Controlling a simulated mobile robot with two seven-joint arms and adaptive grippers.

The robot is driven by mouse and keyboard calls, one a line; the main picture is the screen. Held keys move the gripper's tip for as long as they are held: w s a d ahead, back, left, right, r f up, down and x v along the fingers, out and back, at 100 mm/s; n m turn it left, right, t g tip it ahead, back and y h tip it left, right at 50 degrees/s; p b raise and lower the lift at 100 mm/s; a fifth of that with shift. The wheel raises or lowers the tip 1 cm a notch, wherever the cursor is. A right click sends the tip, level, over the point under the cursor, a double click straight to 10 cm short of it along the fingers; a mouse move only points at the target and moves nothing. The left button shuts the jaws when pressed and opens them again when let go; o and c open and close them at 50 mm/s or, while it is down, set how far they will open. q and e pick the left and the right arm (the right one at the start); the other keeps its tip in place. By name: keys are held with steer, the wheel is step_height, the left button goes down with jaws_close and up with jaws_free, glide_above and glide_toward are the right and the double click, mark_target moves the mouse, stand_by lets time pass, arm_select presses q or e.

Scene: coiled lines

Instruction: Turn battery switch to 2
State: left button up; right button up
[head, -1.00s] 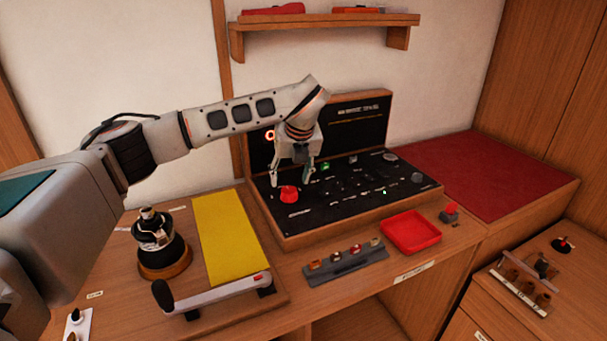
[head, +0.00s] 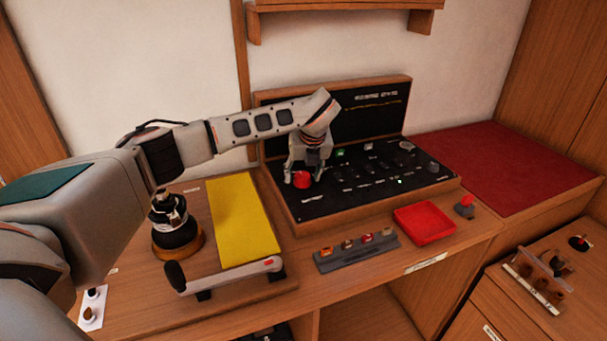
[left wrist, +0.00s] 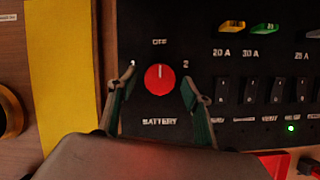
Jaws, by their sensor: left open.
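The battery switch is a round red knob (head: 302,180) at the left end of the black panel (head: 330,205). In the left wrist view the knob (left wrist: 159,79) has a light pointer mark aimed up at the OFF label, with a 1 at its left and a 2 (left wrist: 186,64) at its right. My left gripper (head: 303,182) is open over the knob. In the left wrist view its two fingers (left wrist: 158,95) stand on either side of the knob with gaps, so they appear not to touch it. My right gripper is not in view.
Rocker switches (left wrist: 249,90) and coloured fuses (left wrist: 232,25) lie right of the knob. A yellow mat (head: 242,220), a winch (head: 176,228) with a handle (head: 225,277), a red tray (head: 424,223) and a fuse rack (head: 356,250) are nearby. The red mat (head: 505,165) is clear.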

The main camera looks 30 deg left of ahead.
arm_select(q)
steer(key=c, duration=1.1)
